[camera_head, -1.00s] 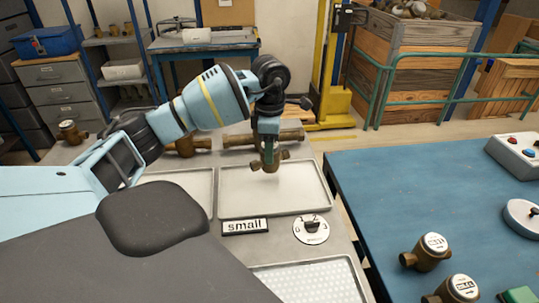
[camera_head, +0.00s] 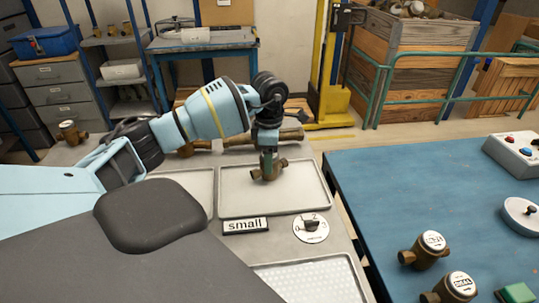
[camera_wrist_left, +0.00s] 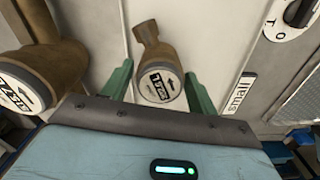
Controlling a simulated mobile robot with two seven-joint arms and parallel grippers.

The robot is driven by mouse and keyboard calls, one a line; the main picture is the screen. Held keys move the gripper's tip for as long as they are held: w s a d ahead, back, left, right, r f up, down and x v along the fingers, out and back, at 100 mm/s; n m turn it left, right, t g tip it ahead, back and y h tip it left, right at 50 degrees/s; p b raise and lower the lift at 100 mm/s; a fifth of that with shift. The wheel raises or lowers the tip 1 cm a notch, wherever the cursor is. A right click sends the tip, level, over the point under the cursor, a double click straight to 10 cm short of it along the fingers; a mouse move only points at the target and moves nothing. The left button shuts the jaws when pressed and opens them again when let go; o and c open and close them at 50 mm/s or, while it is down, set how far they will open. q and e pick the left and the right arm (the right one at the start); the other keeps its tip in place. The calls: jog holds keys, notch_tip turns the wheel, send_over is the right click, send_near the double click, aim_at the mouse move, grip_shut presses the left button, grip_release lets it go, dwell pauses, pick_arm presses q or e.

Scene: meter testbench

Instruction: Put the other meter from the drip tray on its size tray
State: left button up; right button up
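A small brass meter (camera_head: 259,174) sits low at the surface of the tray behind the "small" label (camera_head: 246,225). In the left wrist view the meter (camera_wrist_left: 160,86) shows its white dial between the two green fingers. My left gripper (camera_head: 269,163) is around it with its fingers apart, and narrow gaps show beside the body. The small size tray (camera_head: 300,205) holds only this meter in view. A perforated tray (camera_head: 310,285) at the bottom edge looks empty where it shows. My right gripper is out of view.
A brass meter (camera_wrist_left: 35,80) beyond the tray is close to my left gripper. A second plain tray (camera_head: 195,183) is partly behind my arm. A dial knob (camera_head: 311,228) sits by the label. Two meters (camera_head: 430,250) (camera_head: 458,289) stand on the blue table (camera_head: 370,190).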

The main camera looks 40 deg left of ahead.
pick_arm(q)
jog(key=shift+o, duration=1.1)
notch_tip(320, 180, up, 12)
jog(key=shift+r, duration=0.15)
jog(key=shift+d, duration=0.1)
